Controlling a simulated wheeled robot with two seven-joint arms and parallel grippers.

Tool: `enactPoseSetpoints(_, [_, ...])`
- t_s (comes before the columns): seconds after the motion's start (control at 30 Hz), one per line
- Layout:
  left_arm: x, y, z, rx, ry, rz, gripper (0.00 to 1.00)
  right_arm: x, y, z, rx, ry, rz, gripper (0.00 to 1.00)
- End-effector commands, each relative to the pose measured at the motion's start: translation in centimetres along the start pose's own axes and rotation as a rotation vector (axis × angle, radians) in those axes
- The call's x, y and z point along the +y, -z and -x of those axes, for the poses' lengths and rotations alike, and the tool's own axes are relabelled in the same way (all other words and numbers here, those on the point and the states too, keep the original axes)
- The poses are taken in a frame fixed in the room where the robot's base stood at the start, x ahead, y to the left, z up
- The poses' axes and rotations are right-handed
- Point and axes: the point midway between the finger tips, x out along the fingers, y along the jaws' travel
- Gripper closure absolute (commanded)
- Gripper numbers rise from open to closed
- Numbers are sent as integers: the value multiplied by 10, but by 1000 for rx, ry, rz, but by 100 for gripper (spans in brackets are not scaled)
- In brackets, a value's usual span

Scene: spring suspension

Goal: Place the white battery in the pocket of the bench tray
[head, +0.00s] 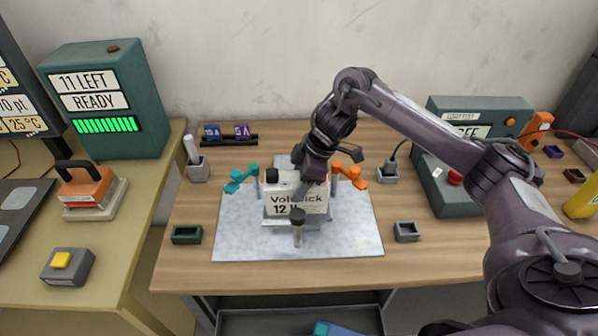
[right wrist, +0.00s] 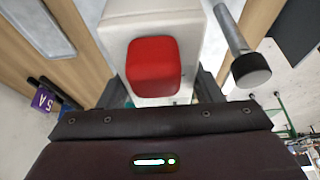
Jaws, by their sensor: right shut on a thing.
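The white battery (head: 297,203), with a dark cap showing on its top left, is upright over the middle of the grey metal bench tray (head: 235,240). My right gripper (head: 313,178) comes down from above and is shut on the battery. In the right wrist view the white battery (right wrist: 197,45) with its red cap (right wrist: 153,66) lies between my fingers. The pocket is mostly hidden by the battery, so I cannot tell whether the battery's bottom is seated. My left gripper is not in view.
A black-knobbed post (head: 298,225) stands just in front of the battery. A teal clamp (head: 240,180) and an orange clamp (head: 350,175) flank it. Small green (head: 187,234) and grey (head: 406,231) holders sit beside the tray.

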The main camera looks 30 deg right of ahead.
Motion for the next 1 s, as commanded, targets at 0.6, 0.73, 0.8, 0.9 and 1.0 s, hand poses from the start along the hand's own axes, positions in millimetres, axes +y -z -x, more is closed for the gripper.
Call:
enactPoseSetpoints(0.6, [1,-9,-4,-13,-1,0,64,3,-12,-34,10,-9,2,100])
enactPoseSetpoints(0.73, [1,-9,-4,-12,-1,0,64,3,-12,-34,11,-9,2,100])
enactPoseSetpoints(0.8, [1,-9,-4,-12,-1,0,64,3,-12,-34,11,-9,2,100])
enactPoseSetpoints(0.9, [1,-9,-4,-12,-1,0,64,3,-12,-36,11,-9,2,100])
enactPoseSetpoints(1.0, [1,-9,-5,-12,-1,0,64,0,-17,-40,0,0,0,31])
